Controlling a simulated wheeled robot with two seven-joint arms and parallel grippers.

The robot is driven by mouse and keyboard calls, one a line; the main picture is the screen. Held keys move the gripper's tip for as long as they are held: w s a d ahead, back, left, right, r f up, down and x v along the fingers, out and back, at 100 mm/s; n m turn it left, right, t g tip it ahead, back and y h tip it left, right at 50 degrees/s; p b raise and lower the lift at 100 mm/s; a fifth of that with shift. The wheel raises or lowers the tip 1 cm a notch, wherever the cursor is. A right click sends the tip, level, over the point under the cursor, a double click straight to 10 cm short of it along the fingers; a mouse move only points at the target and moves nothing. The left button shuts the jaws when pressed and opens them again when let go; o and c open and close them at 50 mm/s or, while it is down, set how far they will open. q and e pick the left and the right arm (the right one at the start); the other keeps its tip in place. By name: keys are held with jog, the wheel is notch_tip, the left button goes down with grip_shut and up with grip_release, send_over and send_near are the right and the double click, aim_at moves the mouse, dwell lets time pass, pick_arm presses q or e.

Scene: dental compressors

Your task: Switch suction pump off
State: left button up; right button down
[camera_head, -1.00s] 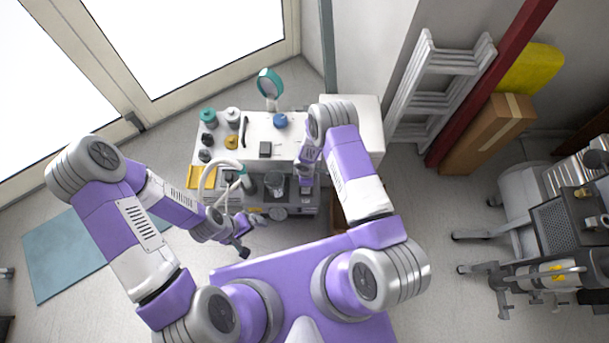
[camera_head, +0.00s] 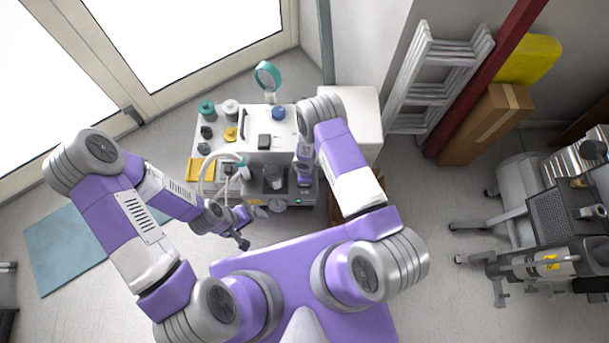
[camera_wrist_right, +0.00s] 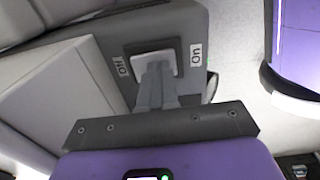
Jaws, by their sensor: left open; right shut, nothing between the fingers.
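The suction pump unit (camera_head: 277,205), with a clear jar (camera_head: 274,178) and a round gauge, stands at the front of the white cabinet. In the right wrist view, its grey panel (camera_wrist_right: 192,25) carries a pale square switch (camera_wrist_right: 173,57) between the labels "Off" and "On". My right gripper (camera_wrist_right: 157,70) is shut and empty, its fingertips over the switch and covering part of it. Whether they touch it, and which way the switch is set, I cannot tell. In the head view my right gripper is hard to make out. My left gripper (camera_head: 253,208) is open and empty, beside the pump's left front.
A white cabinet top (camera_head: 262,125) holds bottles, small dark items and a round mirror. A pale hose (camera_head: 210,165) loops at its left. A ladder (camera_head: 435,70), a cardboard box (camera_head: 487,125) and metal equipment (camera_head: 550,215) stand to the right. A blue mat (camera_head: 65,250) lies left.

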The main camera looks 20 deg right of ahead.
pick_arm(q)
notch_tip(320, 180, up, 5)
jog(key=p, duration=0.4)
jog(key=shift+d+r+p, duration=0.1)
jog(key=shift+p, duration=0.25)
pick_arm(e)
notch_tip(320, 180, up, 14)
jog(key=shift+f, duration=0.15)
jog(key=shift+s+a, duration=0.15)
jog(key=shift+s, duration=0.05)
jog(key=s+a+r+m+y, duration=0.1)
jog(key=s+r+m+y, duration=0.1)
jog(key=s+m, duration=0.5)
jog(key=s+a+r+m+y, duration=0.1)
jog(key=s+r+m+y, duration=0.1)
jog(key=s+r+m, duration=0.3)
jog(key=s+m, duration=0.3)
jog(key=m, duration=0.2)
jog(key=shift+s+a+r+m, duration=0.15)
jog(key=shift+s+a+m, duration=0.15)
jog(key=shift+a, duration=0.1)
pick_arm(q)
jog(key=shift+c, duration=0.2)
